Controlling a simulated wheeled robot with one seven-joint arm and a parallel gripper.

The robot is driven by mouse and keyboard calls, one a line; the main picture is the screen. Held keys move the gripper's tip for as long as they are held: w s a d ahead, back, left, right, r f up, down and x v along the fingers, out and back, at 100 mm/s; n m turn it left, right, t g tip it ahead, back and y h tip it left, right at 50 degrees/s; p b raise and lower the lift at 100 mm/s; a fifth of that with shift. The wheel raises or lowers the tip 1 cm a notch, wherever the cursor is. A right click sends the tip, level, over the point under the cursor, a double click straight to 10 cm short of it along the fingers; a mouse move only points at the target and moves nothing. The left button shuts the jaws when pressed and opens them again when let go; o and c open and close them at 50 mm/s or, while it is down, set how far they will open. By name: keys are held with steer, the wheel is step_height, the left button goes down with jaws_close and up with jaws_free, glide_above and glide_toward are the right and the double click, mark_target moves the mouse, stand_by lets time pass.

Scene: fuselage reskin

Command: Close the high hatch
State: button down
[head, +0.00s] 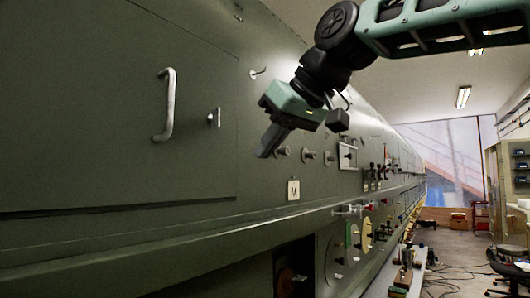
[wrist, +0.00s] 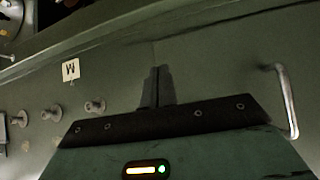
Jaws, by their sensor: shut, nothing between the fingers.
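The high hatch (head: 95,140) is a large green panel in the fuselage side, at the left of the head view. A pale bar handle (head: 165,105) and a small latch (head: 214,118) are on it. A dark line runs under its lower edge; I cannot tell whether it is fully flush. My gripper (head: 270,143) is shut and empty, to the right of the hatch and pointing down-left in the head view. In the wrist view its fingers (wrist: 155,88) are together in front of the green skin, with the handle (wrist: 290,105) to the right. Contact cannot be told.
A label marked M (head: 293,190) and several round knobs (head: 308,155) sit on the fuselage just right of the hatch. More panels and fittings (head: 375,175) run along the side. A chair (head: 510,270) and cables lie on the floor at right.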

steer(key=b+v, duration=0.1)
steer(key=v, duration=0.7)
steer(key=s+a+f+m+g+h+b, duration=0.1)
steer(key=s+f+g+h, duration=0.15)
steer(key=f, duration=1.25)
steer(key=s+a+f+g+h+b, duration=0.1)
steer(key=s+f+b, duration=0.15)
steer(key=f, duration=1.25)
steer(key=s+d+f+g+h, duration=0.1)
steer(key=s+d+f, duration=0.2)
steer(key=s+f, duration=0.2)
steer(key=s+d+f+g+h, duration=0.1)
steer(key=s+d+f, duration=0.3)
steer(key=f, duration=0.6)
steer(key=s+d+f+g+h+b, duration=0.1)
steer(key=s+d+f, duration=0.2)
steer(key=s+f, duration=0.4)
steer(key=shift+d+f, duration=0.25)
steer(key=shift+f, duration=0.5)
steer(key=shift+s, duration=0.1)
